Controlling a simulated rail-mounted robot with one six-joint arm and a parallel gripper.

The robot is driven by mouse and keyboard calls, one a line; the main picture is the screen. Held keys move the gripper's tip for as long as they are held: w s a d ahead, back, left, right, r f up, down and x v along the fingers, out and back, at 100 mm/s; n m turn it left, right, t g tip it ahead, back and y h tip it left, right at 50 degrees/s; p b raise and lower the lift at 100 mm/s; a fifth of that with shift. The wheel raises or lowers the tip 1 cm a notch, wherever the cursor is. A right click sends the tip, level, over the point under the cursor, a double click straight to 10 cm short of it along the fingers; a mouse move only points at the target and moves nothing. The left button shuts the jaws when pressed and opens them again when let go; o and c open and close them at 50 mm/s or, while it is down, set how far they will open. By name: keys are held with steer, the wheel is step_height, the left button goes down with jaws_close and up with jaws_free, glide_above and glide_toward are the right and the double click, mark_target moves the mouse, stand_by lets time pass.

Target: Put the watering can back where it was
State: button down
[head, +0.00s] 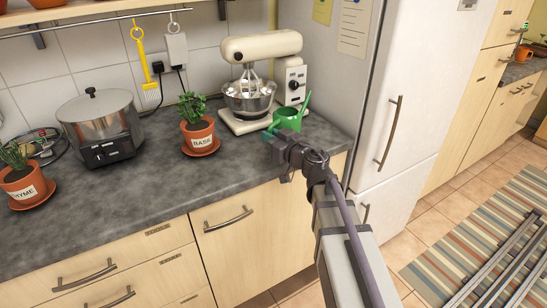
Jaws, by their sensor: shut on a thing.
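The green watering can (289,119) is at the right end of the grey counter, in front of the stand mixer. Its spout points up and to the right. My gripper (276,138) reaches in from the lower right and is shut at the near left side of the can, on a green part of it. My gripper hides some of the can's lower part. I cannot tell whether the can's base touches the counter.
A cream stand mixer (262,46) with a metal bowl stands just behind the can. A potted basil (197,130) on a saucer is to the left, then a steel cooker (100,125) and a potted thyme (24,185). The fridge (400,90) is close on the right. The counter's front middle (130,190) is clear.

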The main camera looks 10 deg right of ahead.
step_height(320, 180, down, 4)
steer(key=b, duration=0.4)
steer(key=shift+r, duration=0.3)
steer(key=shift+f, duration=0.2)
steer(key=c, duration=1.1)
jaws_free()
steer(key=shift+r+p, duration=0.3)
steer(key=shift+p, duration=0.05)
steer(key=v, duration=0.7)
steer(key=d+f+m+g+h, duration=0.2)
steer(key=d+f+m+h, duration=0.2)
steer(key=d+m+h, duration=0.85)
steer(key=s+a+f+n+g+y, duration=0.1)
steer(key=s+a+f+n+g, duration=0.1)
steer(key=s+a+f+g, duration=0.2)
steer(key=s+a+f+n+g+y, duration=0.1)
steer(key=s+a+f+n+g, duration=0.1)
steer(key=s+a+f+g, duration=0.3)
steer(key=s+a+f+n+g+y, duration=0.1)
steer(key=s+a+f+n+g, duration=0.1)
steer(key=s+a+f+g, duration=0.2)
steer(key=shift+s+a+f+n+g+y, duration=0.1)
steer(key=shift+s+n+g+y, duration=0.05)
steer(key=shift+s, duration=0.8)
steer(key=shift+s+a+f+n+g+y, duration=0.1)
steer(key=shift+s+f+g, duration=0.05)
steer(key=shift+s, duration=0.8)
